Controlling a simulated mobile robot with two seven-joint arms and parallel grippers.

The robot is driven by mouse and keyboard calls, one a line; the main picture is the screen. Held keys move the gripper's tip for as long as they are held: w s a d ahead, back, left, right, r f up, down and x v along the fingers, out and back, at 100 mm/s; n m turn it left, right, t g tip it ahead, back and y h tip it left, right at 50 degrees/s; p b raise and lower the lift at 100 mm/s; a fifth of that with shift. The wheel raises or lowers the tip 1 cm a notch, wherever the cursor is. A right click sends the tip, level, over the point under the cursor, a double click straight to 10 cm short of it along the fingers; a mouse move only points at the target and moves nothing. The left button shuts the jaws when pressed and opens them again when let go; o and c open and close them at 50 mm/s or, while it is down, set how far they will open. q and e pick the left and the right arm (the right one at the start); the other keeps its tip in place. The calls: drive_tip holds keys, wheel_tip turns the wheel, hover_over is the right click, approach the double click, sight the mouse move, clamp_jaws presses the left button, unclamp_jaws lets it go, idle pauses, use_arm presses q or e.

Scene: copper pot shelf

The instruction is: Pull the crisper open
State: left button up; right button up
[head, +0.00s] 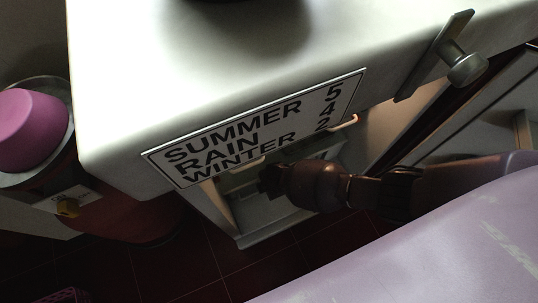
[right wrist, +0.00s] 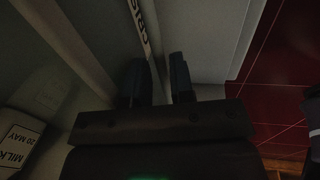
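The crisper's pale label strip (right wrist: 139,22), with dark letters partly readable as "CRIS", runs down the right wrist view toward my right gripper (right wrist: 161,80). The gripper's two dark fingers stand apart with a narrow gap. The strip's lower end reaches this gap, and I cannot tell whether the fingers touch it. In the head view my right gripper (head: 268,180) reaches in from the right, just below the appliance's front edge, over a pale box-like interior (head: 262,212). The crisper's outline there is dim and partly hidden by my arm. My left gripper is out of view.
The white appliance top (head: 180,80) carries a sign (head: 255,130) reading SUMMER 5, RAIN 4, WINTER 2. A milk label (right wrist: 18,145) shows at lower left. A pink-lidded item (head: 32,128) stands left. Dark red floor tiles (head: 190,262) lie below.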

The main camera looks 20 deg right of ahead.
drive_tip(key=shift+c, duration=0.3)
clamp_jaws()
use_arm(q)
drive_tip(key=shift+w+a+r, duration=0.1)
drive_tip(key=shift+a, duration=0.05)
use_arm(e)
drive_tip(key=shift+s, duration=0.1)
